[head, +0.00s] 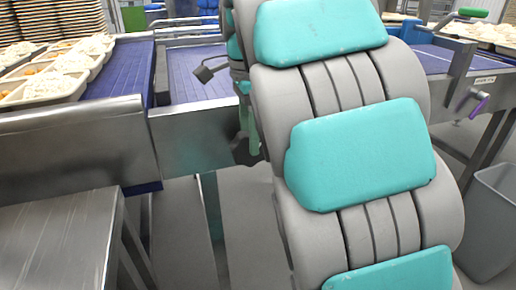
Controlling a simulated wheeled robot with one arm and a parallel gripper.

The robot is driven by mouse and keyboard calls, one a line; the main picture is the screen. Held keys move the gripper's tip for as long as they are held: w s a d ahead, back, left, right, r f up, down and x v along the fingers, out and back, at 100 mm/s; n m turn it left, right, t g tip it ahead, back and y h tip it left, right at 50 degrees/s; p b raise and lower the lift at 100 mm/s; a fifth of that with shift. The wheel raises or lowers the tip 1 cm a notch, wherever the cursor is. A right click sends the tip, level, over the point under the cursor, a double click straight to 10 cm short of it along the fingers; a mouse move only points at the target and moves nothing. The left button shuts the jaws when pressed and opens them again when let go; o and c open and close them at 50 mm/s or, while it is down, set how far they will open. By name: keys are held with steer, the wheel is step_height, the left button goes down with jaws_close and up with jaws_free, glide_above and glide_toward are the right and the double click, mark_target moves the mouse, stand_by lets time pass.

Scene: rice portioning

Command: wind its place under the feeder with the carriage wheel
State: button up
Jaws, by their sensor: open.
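My own grey and teal arm fills the middle of the head view and hides much of what lies behind it. A dark end piece that looks like part of my gripper (246,150) shows at the arm's left edge, beside the metal conveyor side. Its fingers are mostly hidden and I see nothing held in it. A small crank with a purple handle (478,104) sits on a metal bracket at the right, under a small label. It may be the carriage wheel, but I cannot tell for sure. My gripper is well left of it. I cannot make out the feeder.
A blue conveyor belt (194,72) runs behind my arm and continues at the right. Trays of rice (62,78) stand at the upper left. A steel table (60,235) is at the lower left, and a grey bin (492,225) stands at the right edge.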

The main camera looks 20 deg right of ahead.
steer(key=shift+f, duration=0.35)
steer(key=shift+c, duration=0.2)
jaws_close()
